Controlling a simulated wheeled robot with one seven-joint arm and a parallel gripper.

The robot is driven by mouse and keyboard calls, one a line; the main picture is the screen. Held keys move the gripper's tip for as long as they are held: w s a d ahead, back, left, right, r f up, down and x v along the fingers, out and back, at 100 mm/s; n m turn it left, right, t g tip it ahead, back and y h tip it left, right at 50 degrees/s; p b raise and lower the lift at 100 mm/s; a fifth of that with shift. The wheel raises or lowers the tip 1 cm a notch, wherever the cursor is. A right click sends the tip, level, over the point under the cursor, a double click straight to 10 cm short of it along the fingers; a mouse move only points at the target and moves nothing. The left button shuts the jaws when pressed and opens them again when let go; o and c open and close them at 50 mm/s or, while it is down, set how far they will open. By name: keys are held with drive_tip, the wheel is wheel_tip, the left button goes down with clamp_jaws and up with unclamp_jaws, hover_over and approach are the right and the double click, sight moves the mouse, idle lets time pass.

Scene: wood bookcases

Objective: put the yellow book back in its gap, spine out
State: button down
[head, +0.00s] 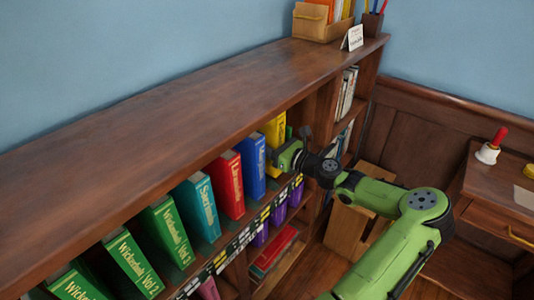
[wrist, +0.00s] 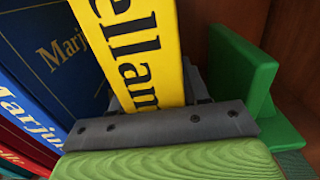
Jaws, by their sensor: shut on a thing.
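The yellow book (head: 275,130) is upright on the upper shelf, just right of a blue book (head: 252,164). In the wrist view the lettered spine of the yellow book (wrist: 135,45) faces the camera, and its lower end is between the grey jaws. My gripper (head: 280,155) is shut on it at the shelf front; the jaws also show in the wrist view (wrist: 160,115). The blue book (wrist: 45,50) is on the left there and a green bookend (wrist: 245,70) on the right. How deep the yellow book sits is hard to tell.
A red book (head: 228,185), a teal book (head: 197,207) and several green books (head: 165,232) stand farther left. The bookcase top (head: 160,115) overhangs the row. A wooden stool (head: 350,225) stands below my arm. A desk with a red-handled bell (head: 490,148) is at right.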

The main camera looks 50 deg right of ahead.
wheel_tip(320, 180, down, 2)
drive_tip(key=shift+f+b, duration=0.1)
drive_tip(key=shift+b, duration=0.25)
drive_tip(key=c, duration=0.6)
unclamp_jaws()
drive_tip(key=shift+s+f, duration=0.1)
drive_tip(key=shift+o, duration=0.2)
